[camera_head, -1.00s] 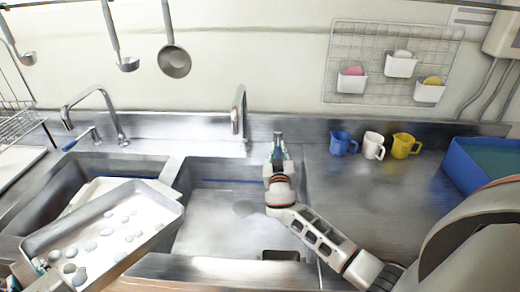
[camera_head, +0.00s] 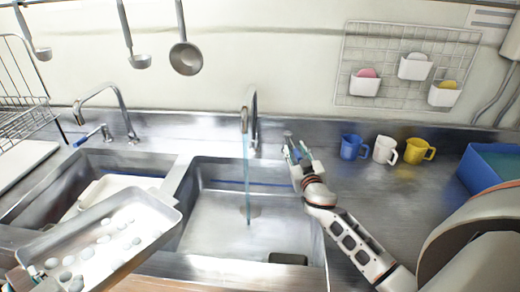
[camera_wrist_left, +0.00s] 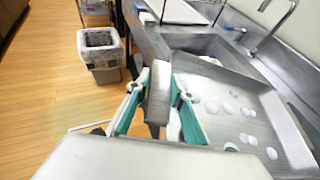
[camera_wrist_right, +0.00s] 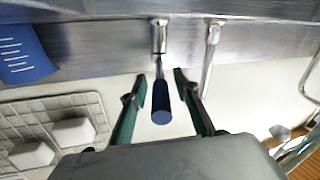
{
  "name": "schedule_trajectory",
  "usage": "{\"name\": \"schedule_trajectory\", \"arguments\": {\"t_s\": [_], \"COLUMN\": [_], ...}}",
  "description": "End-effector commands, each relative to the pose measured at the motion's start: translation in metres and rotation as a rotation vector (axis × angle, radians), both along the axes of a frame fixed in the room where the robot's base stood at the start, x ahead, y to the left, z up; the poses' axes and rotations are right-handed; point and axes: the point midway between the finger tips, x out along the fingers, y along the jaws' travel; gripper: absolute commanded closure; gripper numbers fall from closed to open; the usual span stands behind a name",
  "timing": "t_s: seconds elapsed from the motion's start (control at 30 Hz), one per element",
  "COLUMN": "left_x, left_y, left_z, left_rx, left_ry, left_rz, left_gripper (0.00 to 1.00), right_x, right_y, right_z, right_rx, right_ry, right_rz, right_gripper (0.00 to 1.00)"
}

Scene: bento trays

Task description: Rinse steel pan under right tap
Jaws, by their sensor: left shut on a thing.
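The steel pan (camera_head: 105,240) is a shallow rectangular tray with several whitish blobs on its floor. It is tilted over the left sink and the divider in the head view. My left gripper (camera_wrist_left: 158,105) is shut on the pan's near edge; the pan also shows in the left wrist view (camera_wrist_left: 245,115). The right tap (camera_head: 250,120) pours a thin bluish stream of water into the right sink (camera_head: 205,225), to the right of the pan. My right gripper (camera_wrist_right: 158,88) is open, with its fingers apart on either side of a blue-handled tap lever (camera_wrist_right: 161,105).
The left tap (camera_head: 110,95) has no visible stream. A blue mug (camera_head: 353,147), white mug (camera_head: 385,150) and yellow mug (camera_head: 418,151) stand on the right counter beside a blue bin (camera_head: 478,170). Ladles (camera_head: 185,58) hang above. A trash bin (camera_wrist_left: 103,55) stands on the floor.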

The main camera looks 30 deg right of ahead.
Motion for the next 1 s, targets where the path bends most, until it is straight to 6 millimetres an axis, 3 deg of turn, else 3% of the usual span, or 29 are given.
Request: {"name": "schedule_trajectory", "arguments": {"t_s": [0.37, 0.8, 1.0], "left_x": [0.0, 0.0, 0.0], "left_y": [0.0, 0.0, 0.0], "left_z": [0.002, 0.001, 0.002], "left_rx": [-0.002, -0.001, -0.001], "left_ry": [-0.004, -0.004, -0.004], "left_rz": [0.002, 0.001, 0.001], "left_gripper": [1.0, 1.0, 1.0], "right_x": [-0.003, -0.059, -0.07], "right_y": [0.002, 0.022, 0.026], "right_z": [0.0, 0.0, 0.001], "right_rx": [0.001, 0.002, 0.001], "right_ry": [-0.001, 0.0, -0.001], "right_rz": [0.0, 0.0, 0.0], "right_gripper": [0.68, 0.68, 0.68]}}
